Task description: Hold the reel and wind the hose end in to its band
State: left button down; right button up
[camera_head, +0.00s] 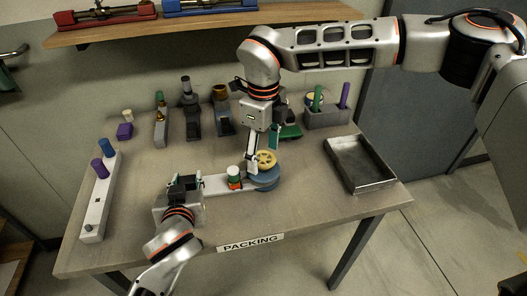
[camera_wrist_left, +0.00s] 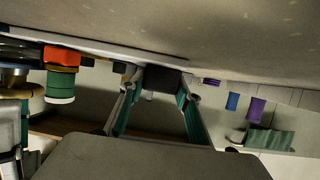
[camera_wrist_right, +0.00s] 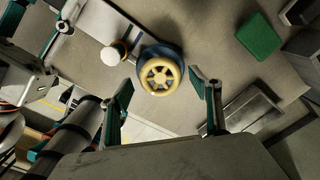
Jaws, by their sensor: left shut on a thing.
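The reel (camera_head: 262,180) is a blue drum with a yellow spoked wheel (camera_head: 266,158) on top, at one end of a pale flat bar (camera_head: 215,184). The wheel also shows face-on in the right wrist view (camera_wrist_right: 160,75). A green and white capped piece with orange (camera_head: 234,177) stands on the bar beside the drum. My left gripper (camera_head: 187,183) is shut on a dark block (camera_wrist_left: 162,80) at the bar's left end. My right gripper (camera_head: 254,166) points down near the wheel; its fingers are apart and empty (camera_wrist_right: 163,96). I cannot make out the hose end or its band.
An empty metal tray (camera_head: 360,165) lies at the right. A pale rack (camera_head: 97,205) with blue and purple pegs stands at the left. Several small stands and a grey holder (camera_head: 327,115) line the back. The front of the table, by the PACKING label (camera_head: 250,242), is clear.

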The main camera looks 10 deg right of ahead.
aim_at(263, 158)
notch_tip(263, 158, up, 12)
dwell(0.6)
pick_arm(q)
jog(key=c, duration=1.4)
grip_release()
